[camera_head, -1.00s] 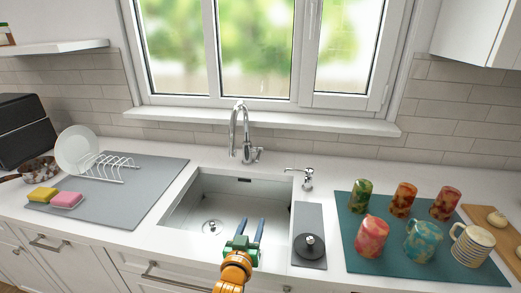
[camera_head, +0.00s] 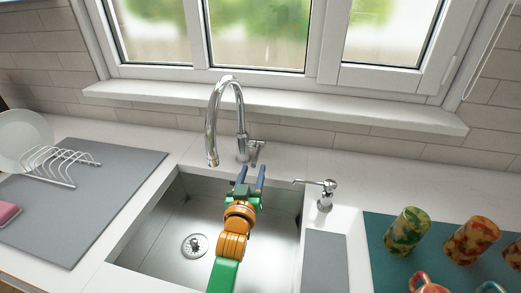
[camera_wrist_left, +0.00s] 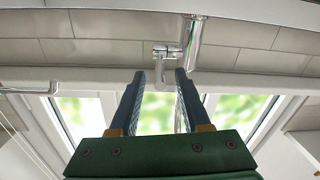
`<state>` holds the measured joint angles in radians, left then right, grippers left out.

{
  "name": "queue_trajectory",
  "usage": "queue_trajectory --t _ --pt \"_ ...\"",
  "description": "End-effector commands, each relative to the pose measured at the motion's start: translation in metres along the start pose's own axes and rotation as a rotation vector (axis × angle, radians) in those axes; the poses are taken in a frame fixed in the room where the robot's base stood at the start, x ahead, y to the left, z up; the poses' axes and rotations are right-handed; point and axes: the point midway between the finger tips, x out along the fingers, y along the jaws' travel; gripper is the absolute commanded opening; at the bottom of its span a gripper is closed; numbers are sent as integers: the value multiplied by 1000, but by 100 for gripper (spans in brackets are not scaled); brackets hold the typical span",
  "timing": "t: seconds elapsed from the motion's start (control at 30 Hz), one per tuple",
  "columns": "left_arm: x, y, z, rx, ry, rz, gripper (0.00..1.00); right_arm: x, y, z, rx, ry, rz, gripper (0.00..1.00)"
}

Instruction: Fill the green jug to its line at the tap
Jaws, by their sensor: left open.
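The chrome tap (camera_head: 240,118) stands behind the sink (camera_head: 180,228), its spout curving to the left and ending over the back of the basin. No water shows under it. Its small lever (camera_head: 257,150) is on the right of the tap body. My left gripper (camera_head: 252,170) is open and empty, fingers pointing at the lever. In the left wrist view the lever (camera_wrist_left: 164,72) shows between the two fingertips (camera_wrist_left: 160,76), with no clear contact. I cannot make out a green jug in either view; the sink basin shows only its drain. My right gripper is out of view.
A soap dispenser (camera_head: 323,194) stands right of the tap. Patterned cups, one green and orange (camera_head: 406,231), stand on a teal mat (camera_head: 376,240) at the right. A dish rack (camera_head: 60,163) sits on a grey mat (camera_head: 110,200) at the left.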

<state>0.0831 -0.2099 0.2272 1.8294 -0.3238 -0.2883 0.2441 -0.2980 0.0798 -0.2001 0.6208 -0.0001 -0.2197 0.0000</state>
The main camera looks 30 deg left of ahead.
Motion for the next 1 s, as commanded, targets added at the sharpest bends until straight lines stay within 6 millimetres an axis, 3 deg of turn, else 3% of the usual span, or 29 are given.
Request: queue_trajectory --t 0.13,0.3,0.5,0.83,1.0 --pt "11 0 -1 0 3 0 47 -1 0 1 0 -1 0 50" --pt "42 0 -1 1 3 0 47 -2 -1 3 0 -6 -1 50" --pt "66 0 0 -1 2 0 47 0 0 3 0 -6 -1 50" --pt "71 0 0 0 1 -1 47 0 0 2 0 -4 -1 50" --pt "71 0 0 0 1 -1 1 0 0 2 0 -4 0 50"
